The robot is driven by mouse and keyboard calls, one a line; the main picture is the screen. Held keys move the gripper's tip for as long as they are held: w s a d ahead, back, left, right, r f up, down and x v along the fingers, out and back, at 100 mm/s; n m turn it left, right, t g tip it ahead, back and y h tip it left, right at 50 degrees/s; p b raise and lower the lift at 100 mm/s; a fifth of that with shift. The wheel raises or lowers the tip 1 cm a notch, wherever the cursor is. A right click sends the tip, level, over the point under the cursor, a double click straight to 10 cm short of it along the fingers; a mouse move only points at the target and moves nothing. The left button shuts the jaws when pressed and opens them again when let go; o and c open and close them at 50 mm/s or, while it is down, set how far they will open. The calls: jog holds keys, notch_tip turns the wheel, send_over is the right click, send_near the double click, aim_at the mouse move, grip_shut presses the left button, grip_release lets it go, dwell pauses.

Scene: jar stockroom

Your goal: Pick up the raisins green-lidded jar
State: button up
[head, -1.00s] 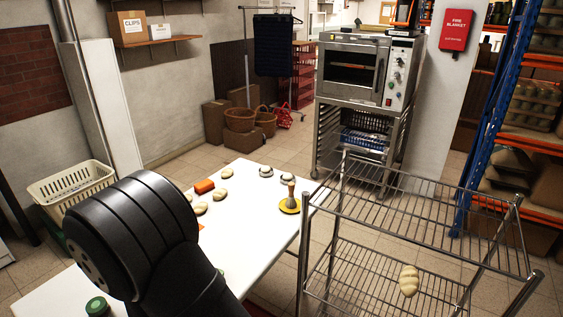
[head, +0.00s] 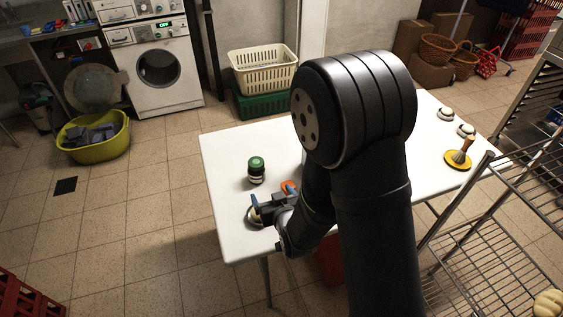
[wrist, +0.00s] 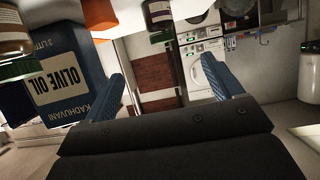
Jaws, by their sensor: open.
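A green-lidded jar (head: 257,171) with dark contents stands upright on the white table, beyond my gripper in the head view; its label is too small to read. The wrist view appears upside down. There, one green-lidded jar with brown contents (wrist: 14,36) is cut off at the left edge, and another (wrist: 159,14) is at the top, ahead of the jaws. I cannot tell which holds raisins. My gripper (head: 270,199) is low over the table's near left part, its blue fingers apart. In the wrist view the gap between the fingers (wrist: 163,62) is empty.
An orange item (head: 289,186) and a pale round item (head: 253,217) lie near my gripper. My arm hides the table's middle. A wire rack (head: 490,220) stands at the right.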

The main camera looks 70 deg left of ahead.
notch_tip(320, 180, up, 15)
jog(key=m+h, duration=0.2)
jog(key=h, duration=1.1)
send_over(254, 162)
notch_tip(254, 162, down, 17)
jog(key=shift+f, duration=0.15)
jog(key=shift+w+f, duration=0.2)
jog(key=shift+f, duration=1.15)
jog(key=shift+w+f, duration=0.15)
jog(key=shift+f, duration=1.2)
jog(key=c, duration=1.3)
